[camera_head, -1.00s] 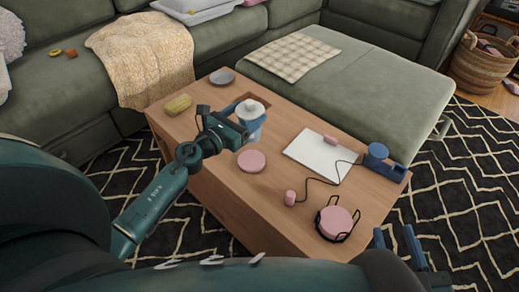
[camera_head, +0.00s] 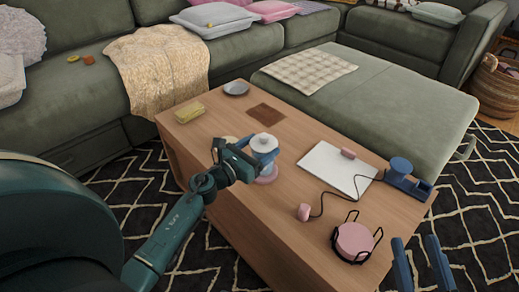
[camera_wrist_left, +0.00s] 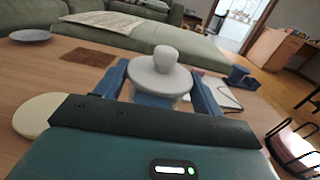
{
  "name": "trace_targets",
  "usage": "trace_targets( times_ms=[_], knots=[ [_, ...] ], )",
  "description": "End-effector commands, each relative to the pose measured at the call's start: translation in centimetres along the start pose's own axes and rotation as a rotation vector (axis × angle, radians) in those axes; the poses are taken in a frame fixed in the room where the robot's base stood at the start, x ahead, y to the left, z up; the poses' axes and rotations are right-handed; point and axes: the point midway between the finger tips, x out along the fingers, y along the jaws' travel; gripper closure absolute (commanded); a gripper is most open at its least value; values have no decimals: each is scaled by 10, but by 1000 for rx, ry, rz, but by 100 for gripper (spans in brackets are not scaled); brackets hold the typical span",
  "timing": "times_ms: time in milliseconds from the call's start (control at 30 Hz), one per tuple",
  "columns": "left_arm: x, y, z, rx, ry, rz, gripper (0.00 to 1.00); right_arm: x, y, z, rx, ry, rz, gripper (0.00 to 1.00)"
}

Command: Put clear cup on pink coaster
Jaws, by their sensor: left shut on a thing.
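The cup (camera_head: 265,143) looks whitish and has a round lid with a knob. My left gripper (camera_head: 261,154) is shut around it, and the cup stands upright. In the left wrist view, the cup's lid (camera_wrist_left: 160,78) shows between the two blue fingers. My right gripper (camera_head: 420,264) is open and empty at the lower right, near the table's front corner.
A cream disc (camera_wrist_left: 38,115) lies left of the cup. A white notebook (camera_head: 325,166), blue tape dispenser (camera_head: 400,174), pink mouse-like object (camera_head: 304,211) with a cord and black holder with pink discs (camera_head: 354,240) are to the right. A brown square (camera_head: 265,113) and grey dish (camera_head: 236,88) lie behind.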

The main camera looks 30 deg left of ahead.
Motion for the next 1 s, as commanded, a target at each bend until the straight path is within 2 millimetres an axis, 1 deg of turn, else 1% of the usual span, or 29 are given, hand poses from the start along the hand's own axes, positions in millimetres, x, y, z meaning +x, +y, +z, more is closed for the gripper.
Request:
trace_targets(
  times_ms=[167, 200, 433, 667, 800, 867, 1000],
  knots=[
    [0, 0, -5, 0, -1, 0, 74, -2, -1, 5, 9, 0, 0, 64],
    [0, 0, -4, 0, 0, 0, 29, -1, -1, 2, 11, 1, -1, 64],
    [0, 0, -4, 0, 0, 0, 11, -1, -1, 0, 10, 4, -4, 64],
    [0, 0, -3, 0, 0, 0, 10, -1, -1, 0, 9, 3, -4, 64],
    [-2, 0, 2, -1, 2, 1, 10, 0, -1, -3, -4, 0, -4, 64],
    [-12, 0, -1, -1, 3, 1, 10, 0, -1, -1, -5, -1, -4, 64],
    [-42, 0, -2, -2, 5, 1, 10, -1, -1, 3, -8, -11, -5, 64]
  ],
)
